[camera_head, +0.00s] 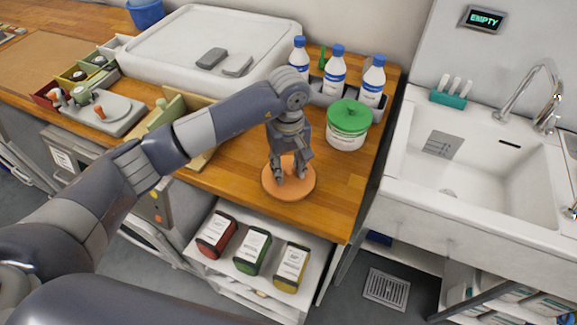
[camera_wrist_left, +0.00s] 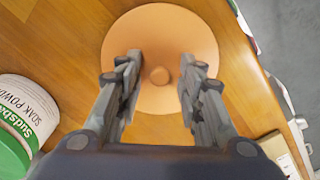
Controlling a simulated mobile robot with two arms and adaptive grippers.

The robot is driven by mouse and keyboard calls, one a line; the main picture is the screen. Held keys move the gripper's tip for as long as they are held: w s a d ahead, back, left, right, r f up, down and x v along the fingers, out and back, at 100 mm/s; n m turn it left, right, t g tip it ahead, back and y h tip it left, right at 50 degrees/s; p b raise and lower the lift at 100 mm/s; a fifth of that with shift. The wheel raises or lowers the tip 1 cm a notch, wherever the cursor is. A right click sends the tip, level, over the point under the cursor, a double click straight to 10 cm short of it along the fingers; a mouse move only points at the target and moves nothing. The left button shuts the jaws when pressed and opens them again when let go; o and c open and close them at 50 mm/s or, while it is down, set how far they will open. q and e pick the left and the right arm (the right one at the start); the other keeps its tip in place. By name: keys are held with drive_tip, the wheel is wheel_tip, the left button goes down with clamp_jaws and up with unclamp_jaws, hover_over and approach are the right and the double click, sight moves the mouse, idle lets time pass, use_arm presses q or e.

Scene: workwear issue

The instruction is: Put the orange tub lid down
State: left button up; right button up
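The orange tub lid (camera_head: 289,188) is a round disc with a small central knob. It lies flat on the wooden worktop near the front edge, as far as the views show. In the left wrist view the orange lid (camera_wrist_left: 160,45) is below my gripper, with its knob between the fingers. My left gripper (camera_head: 290,176) points down over the lid. Its fingers (camera_wrist_left: 160,78) are spread, with a gap on both sides of the knob. My right gripper is in neither view.
A white tub with a green lid (camera_head: 349,122) stands close behind to the right, with several blue-capped bottles (camera_head: 335,72) beyond it. A white tray (camera_head: 200,45) is at the back. Three pouches (camera_head: 252,251) lie on a shelf below. A sink (camera_head: 480,165) is at right.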

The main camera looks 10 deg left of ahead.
sight(289, 170)
use_arm(q)
drive_tip(key=shift+r, duration=0.35)
wheel_tip(289, 170, up, 12)
drive_tip(key=b, duration=0.3)
drive_tip(key=shift+f+b, duration=0.2)
drive_tip(key=shift+b, duration=0.1)
drive_tip(key=shift+s+f, duration=0.1)
